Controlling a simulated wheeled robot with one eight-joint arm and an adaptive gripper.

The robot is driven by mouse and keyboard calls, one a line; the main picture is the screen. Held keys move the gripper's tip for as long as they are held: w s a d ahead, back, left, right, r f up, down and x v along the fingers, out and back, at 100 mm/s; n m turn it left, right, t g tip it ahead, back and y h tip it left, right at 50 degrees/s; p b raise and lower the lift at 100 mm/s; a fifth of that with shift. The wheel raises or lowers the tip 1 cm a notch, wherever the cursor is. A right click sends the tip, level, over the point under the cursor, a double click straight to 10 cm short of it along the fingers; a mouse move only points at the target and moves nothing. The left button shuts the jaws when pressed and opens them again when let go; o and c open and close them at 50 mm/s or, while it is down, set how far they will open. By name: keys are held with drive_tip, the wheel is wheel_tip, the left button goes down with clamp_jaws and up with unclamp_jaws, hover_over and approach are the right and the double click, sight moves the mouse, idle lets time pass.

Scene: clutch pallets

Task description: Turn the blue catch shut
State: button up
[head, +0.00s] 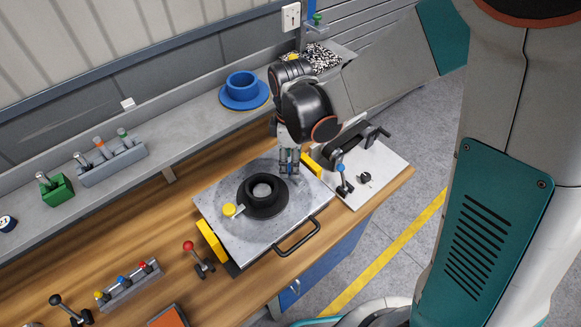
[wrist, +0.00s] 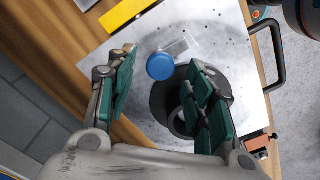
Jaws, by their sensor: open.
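The blue catch (wrist: 160,67) has a round blue knob and a short grey bar reaching to the upper right in the wrist view. It sits on the grey pallet plate (wrist: 228,32), beside the black clutch disc (wrist: 162,97). I cannot tell whether its bar overlaps the disc's rim. My gripper (wrist: 165,60) is open and empty, with its teal-padded fingers on either side of the knob in the picture; touching cannot be made out. In the head view my gripper (head: 289,172) points down at the disc's far right side and mostly hides the blue catch.
A yellow catch (head: 229,210) sits on the disc's other side. Yellow blocks (head: 211,241) flank the plate, and a black handle (head: 297,238) sticks out in front. A white board with a blue-knobbed lever (head: 342,178) stands close on the right. A red-knobbed lever (head: 197,257) stands left.

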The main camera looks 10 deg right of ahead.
drive_tip(key=shift+f+b, duration=0.3)
drive_tip(key=shift+f, duration=0.5)
drive_tip(key=shift+d, duration=0.1)
drive_tip(key=c, duration=1.1)
